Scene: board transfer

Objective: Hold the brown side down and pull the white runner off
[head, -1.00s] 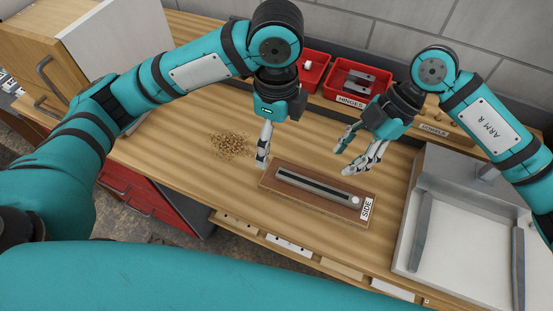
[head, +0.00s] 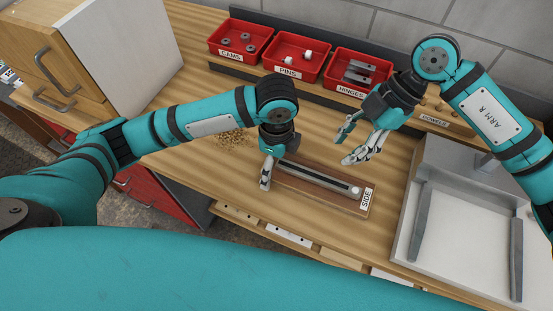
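The brown side (head: 335,203) is a flat board lying on the wooden bench, with a SIDE label at its right end. The pale grey-white runner (head: 322,182), with a dark slot along it and a round pale end at the right, lies lengthwise on the board. My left gripper (head: 265,186) points down at the board's left end and hides that end. I cannot tell whether it touches the board or how its fingers are set. My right gripper (head: 347,148) is open and empty, above and behind the board's right half.
Red bins of cams (head: 240,50), pins (head: 318,58) and hinges (head: 333,78) stand along the back. A pile of wood chips (head: 232,138) lies left of the board. A grey-white tray-like fixture (head: 460,225) fills the right.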

